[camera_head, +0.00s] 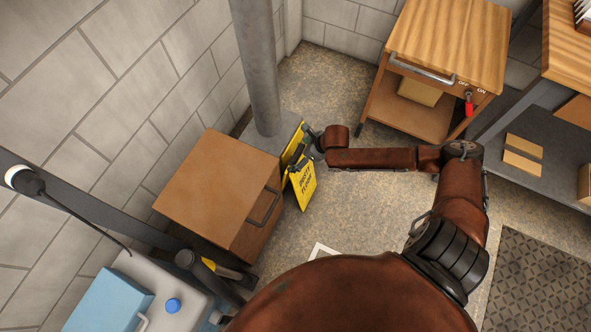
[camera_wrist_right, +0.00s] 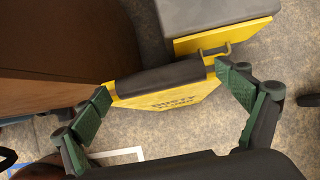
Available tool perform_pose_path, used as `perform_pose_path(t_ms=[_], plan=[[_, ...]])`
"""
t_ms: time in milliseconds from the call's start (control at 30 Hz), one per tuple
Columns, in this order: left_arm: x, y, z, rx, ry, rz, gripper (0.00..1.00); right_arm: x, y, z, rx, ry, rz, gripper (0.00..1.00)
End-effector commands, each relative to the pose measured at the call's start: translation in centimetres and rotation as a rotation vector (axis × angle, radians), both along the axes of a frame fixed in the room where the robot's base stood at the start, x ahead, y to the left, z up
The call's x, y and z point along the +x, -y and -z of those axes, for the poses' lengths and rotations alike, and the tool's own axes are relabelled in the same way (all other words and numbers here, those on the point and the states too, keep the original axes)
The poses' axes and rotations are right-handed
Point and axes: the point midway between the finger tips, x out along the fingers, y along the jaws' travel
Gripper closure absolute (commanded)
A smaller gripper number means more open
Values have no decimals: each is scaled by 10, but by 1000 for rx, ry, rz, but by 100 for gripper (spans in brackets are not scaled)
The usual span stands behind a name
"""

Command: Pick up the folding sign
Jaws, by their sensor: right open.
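The yellow folding sign (camera_head: 304,187) stands on the floor between the wooden cabinet and the grey pillar, its panels spread. My right gripper (camera_head: 299,155) is at the top of the sign and hides part of it. In the right wrist view, the sign's lettered yellow panel (camera_wrist_right: 170,102) and dark top edge lie between the two green-padded fingers of my right gripper (camera_wrist_right: 164,86). The fingers are open, one on each side of the sign's top. Whether either pad touches it I cannot tell. My left gripper is not in view.
The brown wooden cabinet (camera_head: 215,185) stands close left of the sign. The grey pillar (camera_head: 258,75) rises just behind it. A wooden cart (camera_head: 448,45) stands at the upper right. The floor (camera_head: 360,215) right of the sign is mostly clear.

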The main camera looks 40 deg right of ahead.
Motion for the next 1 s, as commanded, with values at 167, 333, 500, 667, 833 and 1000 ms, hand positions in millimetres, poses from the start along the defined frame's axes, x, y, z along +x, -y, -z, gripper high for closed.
perform_pose_path(t_ms=[167,333,500,667,833,1000], plan=[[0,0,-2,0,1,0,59,1,0,-1,-1,1,0,7],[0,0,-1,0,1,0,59,1,0,-1,-1,1,0,15],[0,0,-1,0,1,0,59,1,0,-1,-1,1,0,26],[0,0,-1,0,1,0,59,1,0,-1,0,1,-1,38],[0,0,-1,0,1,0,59,0,0,-1,0,1,-1,49],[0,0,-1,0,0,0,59,0,0,0,0,1,-1,61]])
